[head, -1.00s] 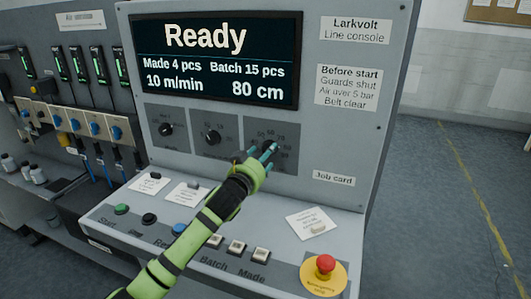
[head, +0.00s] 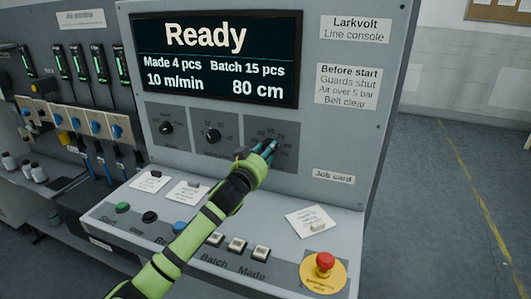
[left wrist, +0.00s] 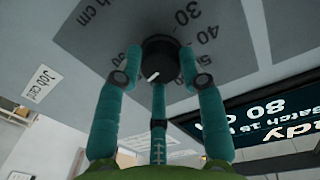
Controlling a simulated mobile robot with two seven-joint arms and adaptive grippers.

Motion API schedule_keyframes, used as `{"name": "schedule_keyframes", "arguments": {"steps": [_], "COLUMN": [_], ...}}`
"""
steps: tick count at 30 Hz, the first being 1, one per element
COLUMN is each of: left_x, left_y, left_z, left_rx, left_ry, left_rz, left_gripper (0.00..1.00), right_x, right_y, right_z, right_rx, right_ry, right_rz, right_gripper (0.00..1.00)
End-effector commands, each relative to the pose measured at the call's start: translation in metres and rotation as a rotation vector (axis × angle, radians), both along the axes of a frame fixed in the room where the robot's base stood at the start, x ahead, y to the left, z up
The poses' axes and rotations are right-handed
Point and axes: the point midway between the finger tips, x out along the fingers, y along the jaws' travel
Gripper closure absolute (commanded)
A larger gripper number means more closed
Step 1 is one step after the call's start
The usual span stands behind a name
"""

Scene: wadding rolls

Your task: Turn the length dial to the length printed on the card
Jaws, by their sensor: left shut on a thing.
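The length dial (left wrist: 160,60) is a black knob with a white mark, seen in the left wrist view on a grey scale plate with "30", "40", "50" and "cm". My left gripper (head: 269,148) has its teal fingers closed around the knob; they also flank it in the left wrist view (left wrist: 163,72). In the head view the fingers hide most of the dial. The display (head: 215,58) reads Ready and 80 cm. A white card (head: 312,221) lies on the desk below the "Job card" label (head: 333,177); its print is too small to read. My right gripper is not in view.
Two other dials (head: 166,128) (head: 213,135) sit left of the length dial. Below are several buttons, two white cards (head: 150,181) (head: 187,192) and a red emergency stop (head: 325,262) on yellow. Open floor lies to the right.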

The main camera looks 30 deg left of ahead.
Motion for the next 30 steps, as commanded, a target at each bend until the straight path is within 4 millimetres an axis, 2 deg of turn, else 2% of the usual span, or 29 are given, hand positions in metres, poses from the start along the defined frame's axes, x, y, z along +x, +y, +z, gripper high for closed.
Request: {"name": "schedule_keyframes", "arguments": {"steps": [1,17,30], "left_x": [0.0,0.0,-0.001], "left_y": [0.001,0.001,0.002], "left_z": [-0.005,-0.006,-0.005], "left_rx": [0.0,0.066,0.374], "left_ry": [0.011,0.033,0.111], "left_rz": [0.003,0.004,0.003], "left_gripper": [0.93,0.93,0.93], "right_x": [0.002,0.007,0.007], "right_y": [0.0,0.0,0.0], "right_z": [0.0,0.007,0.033], "right_rx": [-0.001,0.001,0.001], "right_ry": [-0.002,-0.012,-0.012], "right_rz": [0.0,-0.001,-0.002], "right_gripper": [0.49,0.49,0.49]}}
